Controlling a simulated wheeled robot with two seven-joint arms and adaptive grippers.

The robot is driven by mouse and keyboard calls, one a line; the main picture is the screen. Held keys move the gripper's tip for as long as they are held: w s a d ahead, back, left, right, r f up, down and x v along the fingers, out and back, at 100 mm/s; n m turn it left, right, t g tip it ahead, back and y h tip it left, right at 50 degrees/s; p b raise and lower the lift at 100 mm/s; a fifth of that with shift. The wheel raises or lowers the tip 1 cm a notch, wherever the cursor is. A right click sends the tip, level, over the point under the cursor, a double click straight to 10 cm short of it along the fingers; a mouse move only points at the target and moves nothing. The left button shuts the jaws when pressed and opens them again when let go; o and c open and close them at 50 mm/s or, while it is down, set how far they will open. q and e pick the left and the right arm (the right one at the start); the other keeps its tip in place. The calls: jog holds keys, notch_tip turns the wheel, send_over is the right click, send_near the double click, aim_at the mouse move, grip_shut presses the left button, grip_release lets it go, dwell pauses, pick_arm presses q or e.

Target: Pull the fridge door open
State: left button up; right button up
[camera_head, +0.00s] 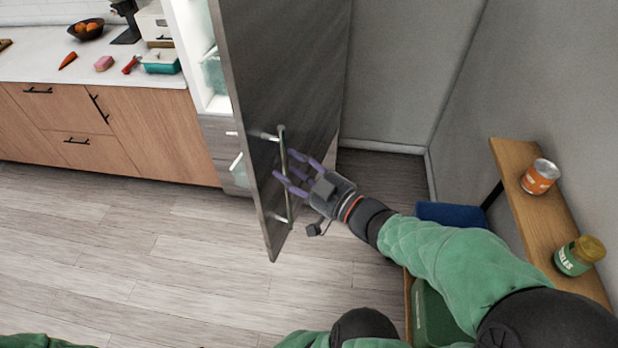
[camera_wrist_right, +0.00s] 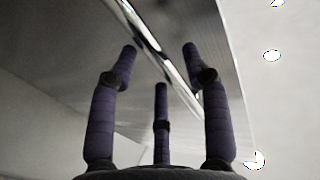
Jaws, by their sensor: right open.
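The grey fridge door (camera_head: 270,70) stands swung partly open, and the lit white interior (camera_head: 196,45) shows to its left. A long metal bar handle (camera_head: 283,175) runs upright on the door's face. My right gripper (camera_head: 292,172) is at the handle with its purple fingers spread. In the right wrist view the handle (camera_wrist_right: 160,45) crosses diagonally by the open fingertips (camera_wrist_right: 160,70); I cannot tell whether they touch it. My left gripper is not in view; only green sleeve parts show at the bottom edge.
A wooden shelf (camera_head: 530,200) at the right carries an orange can (camera_head: 540,177) and a green jar (camera_head: 573,258). A blue object (camera_head: 450,214) sits beside it. The counter (camera_head: 40,62) with wooden cabinets is at the left. The floor (camera_head: 140,255) left of the door is clear.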

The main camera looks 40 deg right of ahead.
jog(key=shift+s+d, duration=0.2)
jog(key=shift+s, duration=1.1)
jog(key=shift+s+d, duration=0.15)
jog(key=shift+s, duration=1.1)
